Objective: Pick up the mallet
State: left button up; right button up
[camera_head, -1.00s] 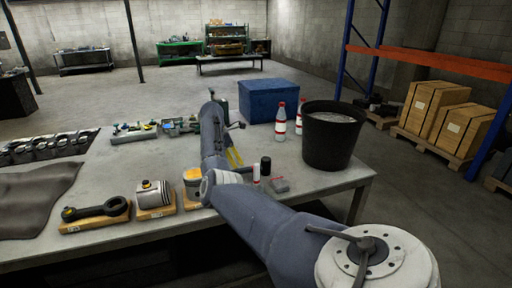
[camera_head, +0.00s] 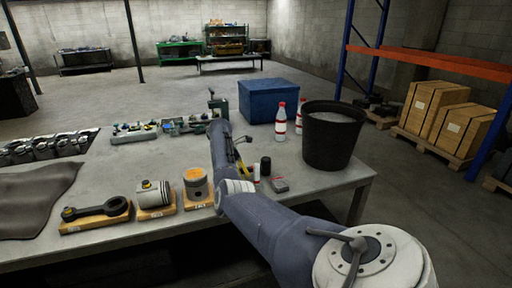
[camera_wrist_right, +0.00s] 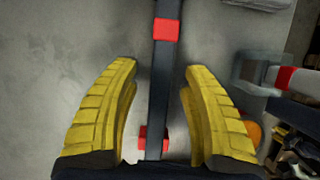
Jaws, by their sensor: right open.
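In the right wrist view, a long dark bar with red bands (camera_wrist_right: 160,80) runs from the top edge down between my fingers. It looks like the mallet's handle, but no head shows on it. My right gripper (camera_wrist_right: 158,75) is open, its two yellow ridged fingers on either side of the bar with a gap on both sides. I cannot tell its height above the table. In the head view the right gripper (camera_head: 240,163) is mostly hidden behind my arm, and I cannot make out the mallet there. My left gripper is not in view.
A black bucket (camera_head: 333,145), red-and-white bottles (camera_head: 280,122) and a blue box (camera_head: 267,102) are at the right. A small black cylinder (camera_head: 265,167) stands near the arm. A piston (camera_head: 196,182) and connecting rod (camera_head: 95,208) sit on wooden blocks at the front.

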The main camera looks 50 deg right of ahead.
jog(key=shift+o, duration=0.2)
grip_shut()
jog(key=shift+r, duration=0.1)
dwell(0.4)
notch_tip(320, 180, up, 20)
dwell(0.5)
jog(key=c, duration=0.7)
grip_release()
grip_shut()
